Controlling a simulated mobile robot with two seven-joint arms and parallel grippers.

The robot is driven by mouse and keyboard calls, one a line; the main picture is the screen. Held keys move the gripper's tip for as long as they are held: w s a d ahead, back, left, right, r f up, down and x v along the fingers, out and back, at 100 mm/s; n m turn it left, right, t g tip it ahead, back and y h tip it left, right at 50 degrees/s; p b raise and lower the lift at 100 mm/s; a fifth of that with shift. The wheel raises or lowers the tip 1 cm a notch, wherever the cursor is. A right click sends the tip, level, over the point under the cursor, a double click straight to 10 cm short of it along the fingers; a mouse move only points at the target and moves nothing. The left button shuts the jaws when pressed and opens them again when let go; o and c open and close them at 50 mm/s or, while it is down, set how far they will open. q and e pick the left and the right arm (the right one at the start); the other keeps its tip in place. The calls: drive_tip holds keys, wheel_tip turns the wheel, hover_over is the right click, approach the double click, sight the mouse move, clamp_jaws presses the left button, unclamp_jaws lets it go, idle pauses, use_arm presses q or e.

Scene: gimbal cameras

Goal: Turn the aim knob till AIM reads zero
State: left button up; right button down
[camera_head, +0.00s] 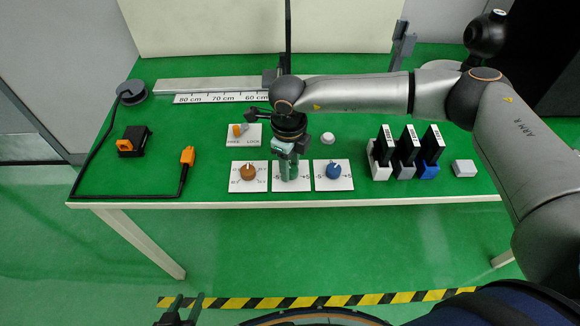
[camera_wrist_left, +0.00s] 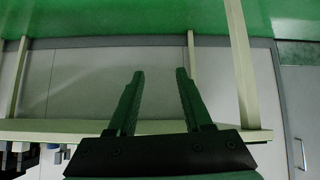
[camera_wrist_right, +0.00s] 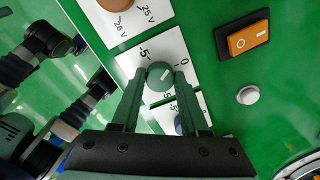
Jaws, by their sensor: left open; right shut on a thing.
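My right gripper (camera_head: 288,176) reaches down over the middle of three white dial plates near the table's front edge. In the right wrist view its fingers are shut on a round green knob (camera_wrist_right: 159,75). That knob's white pointer line slants up and right, roughly toward the 0 on its plate (camera_wrist_right: 133,78); the exact reading cannot be told. No AIM readout is legible. Beside it are a blue knob (camera_head: 333,171) and an orange-brown knob (camera_head: 248,172) whose plate carries volt marks. My left gripper (camera_head: 187,298) is open and empty, low in front of the table; its fingers also show in the left wrist view (camera_wrist_left: 158,75).
A FREE/LOCK lever (camera_head: 238,130), a white button (camera_head: 327,138) and a ruler rail (camera_head: 205,86) lie behind the dials. An orange rocker switch (camera_wrist_right: 248,39) and orange cable plug (camera_head: 187,157) also show.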

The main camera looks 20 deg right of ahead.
use_arm(q)
drive_tip(key=shift+w+d+r, duration=0.2)
drive_tip(key=shift+w+d, duration=0.25)
use_arm(e)
drive_tip(key=shift+n, duration=0.5)
use_arm(q)
drive_tip(key=shift+a+f, duration=0.15)
drive_tip(key=shift+a, duration=0.05)
use_arm(e)
drive_tip(key=shift+c, duration=2.1)
unclamp_jaws()
drive_tip(key=shift+r, duration=0.1)
use_arm(q)
drive_tip(key=shift+d+f+b, duration=0.1)
drive_tip(key=shift+d+b, duration=0.1)
drive_tip(key=shift+b, duration=0.2)
use_arm(e)
wheel_tip(320, 180, up, 12)
drive_tip(key=shift+s+r, duration=0.15)
drive_tip(key=shift+r, duration=0.05)
drive_tip(key=shift+a, duration=0.1)
